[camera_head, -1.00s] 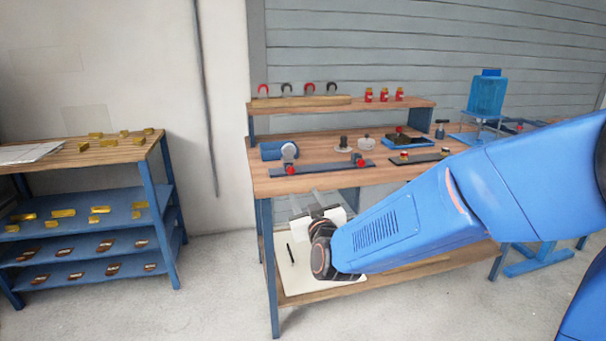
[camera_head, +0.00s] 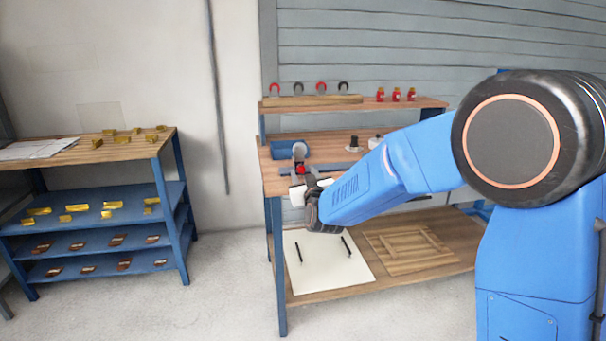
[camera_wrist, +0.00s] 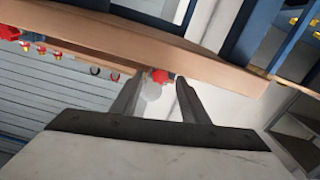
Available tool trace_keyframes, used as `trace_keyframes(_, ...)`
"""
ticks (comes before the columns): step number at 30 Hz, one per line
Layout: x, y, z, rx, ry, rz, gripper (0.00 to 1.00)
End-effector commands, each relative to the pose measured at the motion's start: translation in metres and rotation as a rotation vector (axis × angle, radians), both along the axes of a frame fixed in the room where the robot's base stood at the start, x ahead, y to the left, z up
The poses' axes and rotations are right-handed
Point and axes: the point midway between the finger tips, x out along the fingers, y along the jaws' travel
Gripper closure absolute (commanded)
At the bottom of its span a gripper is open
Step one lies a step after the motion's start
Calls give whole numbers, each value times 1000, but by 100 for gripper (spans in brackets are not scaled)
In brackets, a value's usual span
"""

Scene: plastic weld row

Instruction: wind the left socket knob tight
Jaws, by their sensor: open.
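The left socket knob, red, (camera_head: 300,170) sits at the front of the bench top, below a round grey clamp ring (camera_head: 300,150). In the wrist view the red knob (camera_wrist: 160,76) appears ahead, between the two fingertips. My gripper (camera_head: 303,183) is at the bench's front edge, just in front of the knob. In the wrist view its fingers (camera_wrist: 158,84) are apart and nothing is held between them. A gap between fingers and knob is hard to judge. The right part of the fixture is hidden behind my arm.
Below, a white board (camera_head: 325,265) lies on the lower shelf. A blue rack (camera_head: 100,200) stands at left.

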Motion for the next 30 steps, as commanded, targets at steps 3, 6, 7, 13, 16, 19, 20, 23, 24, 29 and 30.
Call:
trace_keyframes(3,8,2,-1,0,1,0,59)
trace_keyframes(6,10,3,-1,0,1,0,59)
trace_keyframes(7,10,3,-1,0,1,0,59)
trace_keyframes(13,10,3,0,0,1,0,59)
trace_keyframes(16,10,3,0,0,1,0,81)
trace_keyframes(19,10,3,0,0,1,0,100)
trace_keyframes(20,10,3,0,0,1,0,100)
trace_keyframes(23,10,3,0,2,1,0,100)
trace_keyframes(24,10,3,0,5,1,0,100)
trace_keyframes(29,10,3,0,39,11,0,100)
trace_keyframes(30,10,3,0,54,15,0,100)
